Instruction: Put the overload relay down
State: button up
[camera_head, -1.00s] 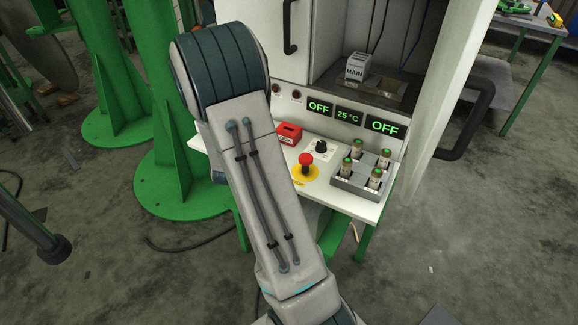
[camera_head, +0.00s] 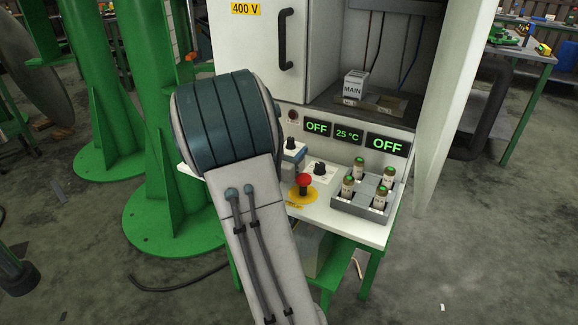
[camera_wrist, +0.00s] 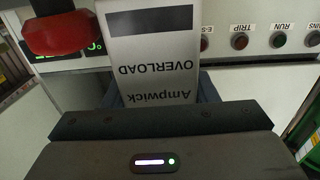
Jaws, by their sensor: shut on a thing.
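The overload relay (camera_wrist: 150,55) fills the upper middle of the wrist view, a light block with an upside-down "Ampwick OVERLOAD" label. My gripper (camera_wrist: 158,95) is shut on it, with dark finger parts on both sides. The relay's lower end is out of sight. Whether the relay touches a surface cannot be told.
A red mushroom button (camera_head: 304,184) stands on the white shelf (camera_head: 350,228); its red head (camera_wrist: 58,33) is close in the wrist view. A grey tray (camera_head: 344,206) holds several green-topped cylinders. The open cabinet holds a MAIN box (camera_head: 353,87). Displays read OFF, 25 °C, OFF.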

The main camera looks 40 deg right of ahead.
jog(key=shift+f+b, duration=0.5)
jog(key=shift+f, duration=1.2)
jog(key=shift+f, duration=0.15)
jog(key=o, duration=1.2)
